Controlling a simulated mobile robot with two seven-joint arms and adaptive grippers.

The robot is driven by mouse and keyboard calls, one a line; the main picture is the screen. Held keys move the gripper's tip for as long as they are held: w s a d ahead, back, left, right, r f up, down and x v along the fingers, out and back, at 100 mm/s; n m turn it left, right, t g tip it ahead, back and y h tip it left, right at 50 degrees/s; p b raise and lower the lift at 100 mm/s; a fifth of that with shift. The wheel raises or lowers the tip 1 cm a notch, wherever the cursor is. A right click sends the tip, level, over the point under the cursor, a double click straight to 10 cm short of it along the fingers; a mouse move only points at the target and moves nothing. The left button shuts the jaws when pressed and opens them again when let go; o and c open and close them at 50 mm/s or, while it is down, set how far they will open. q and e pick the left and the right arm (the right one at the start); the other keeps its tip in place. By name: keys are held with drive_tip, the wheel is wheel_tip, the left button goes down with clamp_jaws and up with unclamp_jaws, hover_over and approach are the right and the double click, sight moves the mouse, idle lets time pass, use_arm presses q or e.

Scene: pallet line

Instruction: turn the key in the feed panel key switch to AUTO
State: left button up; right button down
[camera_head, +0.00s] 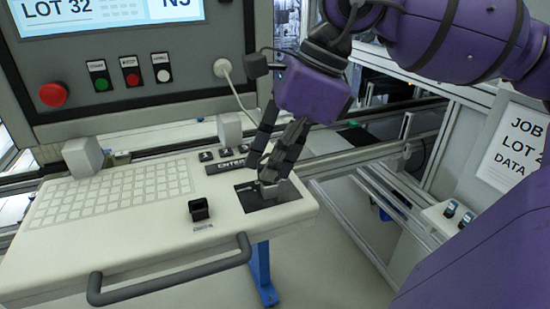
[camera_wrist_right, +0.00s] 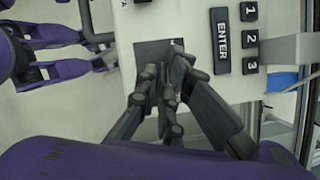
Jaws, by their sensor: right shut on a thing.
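The feed panel (camera_head: 110,250) is a pale sloped console with a printed key grid. Near its right edge is a dark square plate (camera_head: 285,193), the place of the key switch; it also shows in the wrist view (camera_wrist_right: 148,52). My right gripper (camera_head: 270,180) points down over this plate and is shut on the key, with its fingertips close to the plate. In the wrist view the fingers (camera_wrist_right: 170,90) cover the key and switch, so the key's angle and the position marks cannot be read. My left gripper is not seen.
A black ENTER bar (camera_head: 228,166) and small numbered buttons lie just behind the plate. A grey handle (camera_head: 170,285) runs along the front edge. A screen housing (camera_head: 140,70) with coloured push buttons rises behind.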

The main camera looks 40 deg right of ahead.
drive_tip(key=shift+r+m+t, duration=0.1)
drive_tip(key=shift+m+t, duration=0.3)
drive_tip(key=shift+m, duration=0.5)
drive_tip(key=shift+s+m+h+p, duration=0.1)
drive_tip(key=shift+m+h+p, duration=0.4)
drive_tip(key=shift+m, duration=0.6)
drive_tip(key=c, duration=2.4)
unclamp_jaws()
drive_tip(key=shift+a+m+t, duration=0.1)
drive_tip(key=shift+m+t, duration=0.2)
drive_tip(key=shift+m, duration=0.2)
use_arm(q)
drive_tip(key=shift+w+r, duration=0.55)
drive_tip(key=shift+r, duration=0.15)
use_arm(e)
drive_tip(key=o, duration=0.6)
drive_tip(key=shift+o, duration=0.3)
drive_tip(key=o, duration=0.4)
